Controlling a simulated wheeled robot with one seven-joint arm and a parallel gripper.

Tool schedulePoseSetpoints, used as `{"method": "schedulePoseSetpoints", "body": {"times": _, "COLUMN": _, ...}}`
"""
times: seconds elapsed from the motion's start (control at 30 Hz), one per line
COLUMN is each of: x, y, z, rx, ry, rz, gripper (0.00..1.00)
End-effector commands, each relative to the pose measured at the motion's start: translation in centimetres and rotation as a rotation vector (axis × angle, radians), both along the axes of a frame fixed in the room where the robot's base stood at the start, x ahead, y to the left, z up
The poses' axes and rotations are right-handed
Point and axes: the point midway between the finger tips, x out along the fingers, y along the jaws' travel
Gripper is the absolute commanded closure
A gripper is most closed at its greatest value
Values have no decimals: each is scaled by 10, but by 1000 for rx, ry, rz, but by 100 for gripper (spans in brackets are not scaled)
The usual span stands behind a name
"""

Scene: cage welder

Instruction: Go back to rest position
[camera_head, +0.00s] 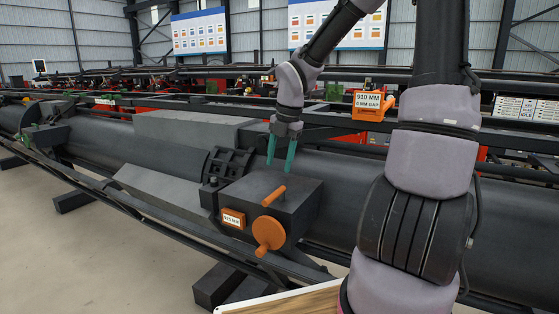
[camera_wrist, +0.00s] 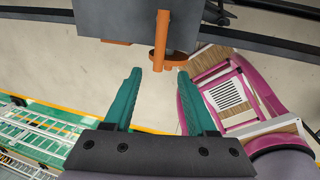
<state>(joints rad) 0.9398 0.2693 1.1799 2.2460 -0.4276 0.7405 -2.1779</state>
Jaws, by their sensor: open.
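My gripper (camera_head: 281,163) has two teal fingers pointing down, above the back of a dark box in the head view. The fingers stand apart with nothing between them. The dark box (camera_head: 290,203) carries an orange handle (camera_head: 273,196), a round orange handwheel (camera_head: 268,233) and a small label (camera_head: 233,218). In the wrist view, my gripper (camera_wrist: 158,80) is open, and the box (camera_wrist: 130,18) with the orange handle (camera_wrist: 162,40) lies beyond the fingertips. I cannot tell from these views how far the fingertips are from the box.
A long dark cylinder (camera_head: 400,195) runs behind the box. An orange unit with a sign reading 910 MM, 0 MM GAP (camera_head: 369,102) hangs at right. Dark rails (camera_head: 130,205) cross the front left. Bare floor (camera_head: 90,260) lies in front. A wire mesh (camera_wrist: 45,135) shows in the wrist view.

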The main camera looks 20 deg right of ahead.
Motion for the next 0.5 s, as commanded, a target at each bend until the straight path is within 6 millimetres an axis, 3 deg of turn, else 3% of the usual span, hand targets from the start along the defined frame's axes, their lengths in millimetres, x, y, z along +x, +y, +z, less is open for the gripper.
{"method": "schedulePoseSetpoints", "body": {"times": 0.17, "x": -1, "y": -1, "z": 0, "rx": -6, "ry": 4, "rz": -24, "gripper": 43}}
{"method": "schedulePoseSetpoints", "body": {"times": 0.27, "x": -8, "y": -4, "z": 1, "rx": -33, "ry": 17, "rz": -142, "gripper": 43}}
{"method": "schedulePoseSetpoints", "body": {"times": 0.37, "x": -22, "y": -11, "z": 9, "rx": -69, "ry": 23, "rz": -393, "gripper": 43}}
{"method": "schedulePoseSetpoints", "body": {"times": 0.5, "x": -46, "y": -24, "z": 38, "rx": -57, "ry": -26, "rz": -874, "gripper": 43}}
